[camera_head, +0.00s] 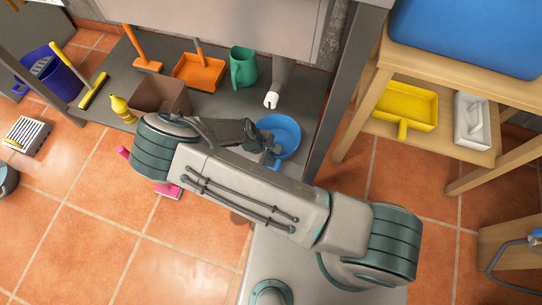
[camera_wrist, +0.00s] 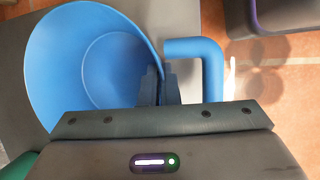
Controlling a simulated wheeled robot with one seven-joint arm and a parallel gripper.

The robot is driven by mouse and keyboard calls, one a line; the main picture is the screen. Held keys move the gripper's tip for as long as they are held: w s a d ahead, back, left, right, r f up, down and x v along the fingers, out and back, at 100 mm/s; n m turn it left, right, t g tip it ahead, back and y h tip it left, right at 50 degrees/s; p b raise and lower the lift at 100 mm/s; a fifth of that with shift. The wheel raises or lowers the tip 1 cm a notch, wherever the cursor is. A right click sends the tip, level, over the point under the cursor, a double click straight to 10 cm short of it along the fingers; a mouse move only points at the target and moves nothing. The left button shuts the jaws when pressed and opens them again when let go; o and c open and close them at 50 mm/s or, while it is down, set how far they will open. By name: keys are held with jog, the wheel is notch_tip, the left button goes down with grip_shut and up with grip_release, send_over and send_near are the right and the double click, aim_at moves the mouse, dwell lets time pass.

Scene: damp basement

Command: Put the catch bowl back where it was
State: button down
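The catch bowl is a round blue bowl (camera_head: 283,130) with a bent blue handle. It is at the right end of the low grey shelf, just in front of a pale drain pipe (camera_head: 279,82) with an open end. I cannot tell whether it rests on the shelf or hangs slightly above it. In the wrist view the bowl (camera_wrist: 65,65) fills the upper left, with its handle (camera_wrist: 212,72) to the right. My gripper (camera_wrist: 160,88) has its dark fingers close together on the bowl's wall beside the handle. In the head view my arm hides part of the bowl's near side.
On the grey shelf (camera_head: 215,112) stand a green jug (camera_head: 243,67), an orange dustpan (camera_head: 199,71), a brown bin (camera_head: 160,94) and a yellow bottle (camera_head: 121,108). A dark shelf post (camera_head: 345,85) rises right of the bowl. A wooden table with a yellow dustpan (camera_head: 408,105) stands further right.

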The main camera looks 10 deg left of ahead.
jog(key=c, duration=1.7)
grip_release()
jog(key=p+v, duration=0.5)
jog(key=v, duration=0.7)
jog(key=shift+r, duration=0.15)
